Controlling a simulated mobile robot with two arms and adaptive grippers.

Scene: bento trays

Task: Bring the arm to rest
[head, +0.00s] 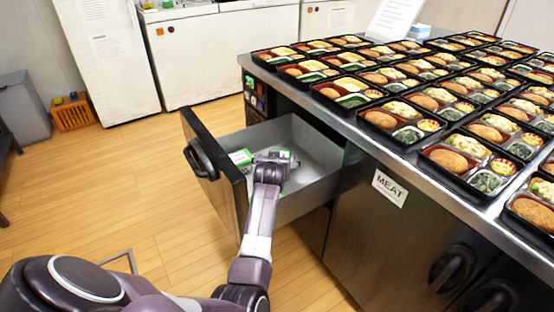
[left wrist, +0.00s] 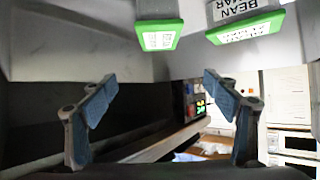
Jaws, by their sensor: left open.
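My left arm reaches into the pulled-out drawer (head: 312,142) under the counter. My left gripper (head: 276,156) is inside the drawer, low between its walls. In the left wrist view, its two blue-padded fingers (left wrist: 160,82) are spread wide with nothing between them. Two white containers with green lids show at the top of that view: a smaller one (left wrist: 159,36) and one labelled "BEAN" (left wrist: 245,25). Both are apart from the fingers. In the head view a green-and-white container (head: 240,157) lies left of my gripper. My right gripper is not in view.
The drawer's dark front with its handle (head: 202,158) stands out over the wooden floor. The metal counter (head: 355,132) carries many bento trays (head: 400,122). A "MEAT" label (head: 389,188) marks the cabinet. White cabinets, a grey bin (head: 24,108) and an orange crate (head: 73,114) stand behind.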

